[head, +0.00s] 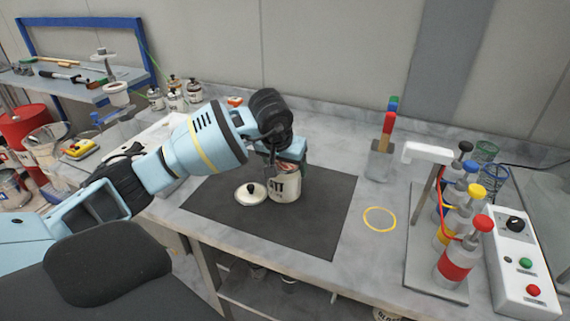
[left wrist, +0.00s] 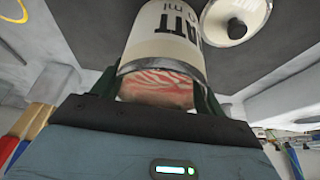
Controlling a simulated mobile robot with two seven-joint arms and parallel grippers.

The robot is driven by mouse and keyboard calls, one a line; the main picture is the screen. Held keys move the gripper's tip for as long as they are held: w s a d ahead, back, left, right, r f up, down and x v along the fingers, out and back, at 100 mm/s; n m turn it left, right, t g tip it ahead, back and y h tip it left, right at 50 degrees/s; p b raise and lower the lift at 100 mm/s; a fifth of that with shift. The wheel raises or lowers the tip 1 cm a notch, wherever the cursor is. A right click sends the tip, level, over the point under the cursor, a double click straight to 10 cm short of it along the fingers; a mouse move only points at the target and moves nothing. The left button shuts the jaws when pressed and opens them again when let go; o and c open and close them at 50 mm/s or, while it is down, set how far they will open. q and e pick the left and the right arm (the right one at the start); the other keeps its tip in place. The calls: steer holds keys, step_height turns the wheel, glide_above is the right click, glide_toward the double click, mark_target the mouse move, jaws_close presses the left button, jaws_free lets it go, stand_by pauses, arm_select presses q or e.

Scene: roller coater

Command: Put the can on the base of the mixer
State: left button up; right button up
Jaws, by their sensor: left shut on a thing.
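The can (head: 286,188) is white with dark lettering and stands upright on the dark mat; whether it is slightly raised I cannot tell. My left gripper (head: 288,165) comes down on it from above and is shut on its upper part. In the left wrist view, the can (left wrist: 165,35) sits between the fingers (left wrist: 158,88), with reddish streaked contents showing at its open top. A stand with a white head (head: 427,152) and a grey base plate (head: 424,277) is at the right; I cannot be sure it is the mixer. My right gripper is out of view.
A white lid (head: 251,193) lies on the mat (head: 319,232) beside the can. A yellow ring (head: 380,219) marks the bench. Colour-capped pump bottles (head: 455,262), a control box (head: 522,262) and a tool holder (head: 380,165) are at the right. Small cans (head: 174,98) stand behind left.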

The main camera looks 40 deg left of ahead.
arm_select(q)
steer(key=o, duration=0.8)
steer(key=shift+f, duration=0.15)
steer(key=o, duration=0.5)
steer(key=shift+s+r, duration=0.1)
steer(key=shift+r, duration=0.45)
steer(key=shift+o, duration=0.5)
steer(key=v, duration=1.1)
